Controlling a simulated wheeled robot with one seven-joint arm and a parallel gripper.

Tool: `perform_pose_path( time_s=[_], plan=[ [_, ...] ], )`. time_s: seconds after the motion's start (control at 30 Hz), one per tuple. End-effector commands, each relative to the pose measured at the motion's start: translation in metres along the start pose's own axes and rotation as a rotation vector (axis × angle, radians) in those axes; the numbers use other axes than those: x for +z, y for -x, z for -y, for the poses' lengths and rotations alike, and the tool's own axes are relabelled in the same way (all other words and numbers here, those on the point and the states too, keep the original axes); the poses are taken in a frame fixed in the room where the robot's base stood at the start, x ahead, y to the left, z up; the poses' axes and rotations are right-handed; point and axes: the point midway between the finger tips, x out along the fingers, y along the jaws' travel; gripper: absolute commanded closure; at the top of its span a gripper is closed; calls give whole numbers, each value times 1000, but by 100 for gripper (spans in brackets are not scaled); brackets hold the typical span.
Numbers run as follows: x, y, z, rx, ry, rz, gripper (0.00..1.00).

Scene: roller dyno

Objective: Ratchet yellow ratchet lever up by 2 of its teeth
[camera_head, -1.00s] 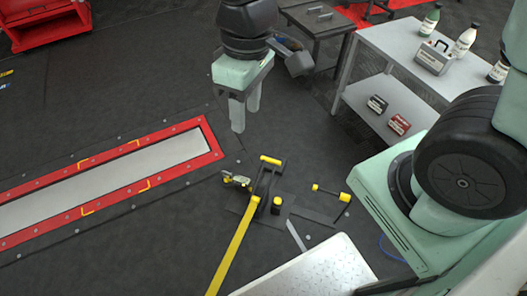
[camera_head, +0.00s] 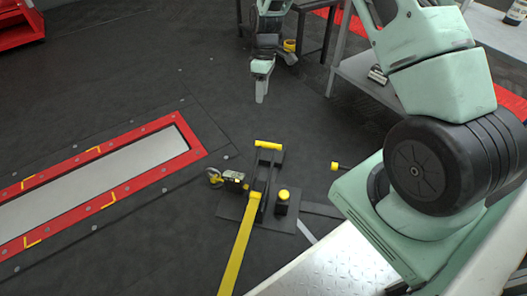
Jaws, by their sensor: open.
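The ratchet device (camera_head: 232,209) stands on the dark floor at the lower middle of the head view. A lever with a yellow grip (camera_head: 269,144) rises at its far end on a black stem. A yellow strap (camera_head: 240,243) runs from it toward the bottom edge. A black post with a yellow knob (camera_head: 283,195) stands just to its right. My gripper (camera_head: 261,96) hangs above and beyond the lever, pointing down, apart from it and empty. Its fingers overlap in this view.
A red-framed metal roller strip (camera_head: 188,133) lies in the floor at left. A small metal buckle (camera_head: 232,176) is left of the device. A grey shelf cart (camera_head: 358,75) stands at upper right, partly behind my arm. Another yellow-ended handle (camera_head: 336,166) shows at right. Floor between is clear.

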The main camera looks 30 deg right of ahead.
Motion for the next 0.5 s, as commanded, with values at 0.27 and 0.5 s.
perform_pose_path(
  time_s=[0.27, 0.5],
  plan=[
    [29, -65, -54, -2, 14, 11, 57],
    [30, -89, -56, -5, 16, 14, 57]
  ],
)
